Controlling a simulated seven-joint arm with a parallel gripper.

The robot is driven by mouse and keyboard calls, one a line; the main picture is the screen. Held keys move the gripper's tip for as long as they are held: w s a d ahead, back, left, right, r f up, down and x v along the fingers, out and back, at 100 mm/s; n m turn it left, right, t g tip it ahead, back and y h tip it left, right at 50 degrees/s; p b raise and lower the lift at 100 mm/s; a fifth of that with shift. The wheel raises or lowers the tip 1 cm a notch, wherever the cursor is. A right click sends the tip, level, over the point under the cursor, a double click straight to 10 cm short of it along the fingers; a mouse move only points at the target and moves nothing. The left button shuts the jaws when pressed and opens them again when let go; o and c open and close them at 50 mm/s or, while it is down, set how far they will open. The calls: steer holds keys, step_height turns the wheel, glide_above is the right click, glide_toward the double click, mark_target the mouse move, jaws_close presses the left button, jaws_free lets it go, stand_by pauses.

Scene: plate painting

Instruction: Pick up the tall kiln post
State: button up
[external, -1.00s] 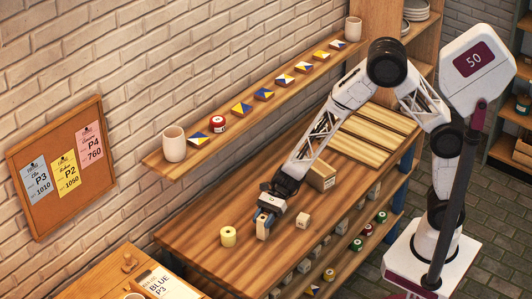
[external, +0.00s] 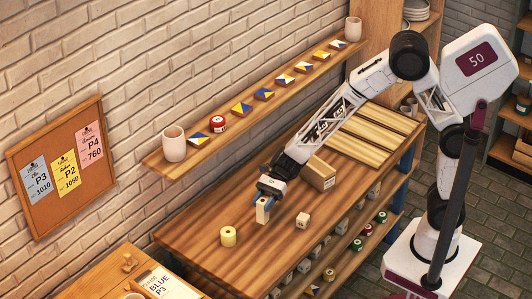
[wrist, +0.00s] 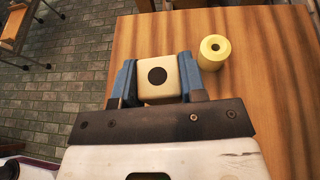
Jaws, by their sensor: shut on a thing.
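The tall kiln post (external: 263,211) is a pale cream block, upright between the blue fingers of my gripper (external: 267,197). In the wrist view the post's top (wrist: 158,78) shows a dark round hole. My gripper (wrist: 157,80) is shut on it, one finger on each side. In the external view the post appears raised a little above the wooden table (external: 200,262).
A yellow cylinder (external: 228,236) with a hole stands to the left of the post; it also shows in the wrist view (wrist: 213,51). A short cream block (external: 303,220) stands to the right. A cardboard box (external: 319,173) lies behind. A wall shelf (external: 240,120) runs above the table.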

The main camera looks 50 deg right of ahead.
steer(key=shift+r, duration=0.8)
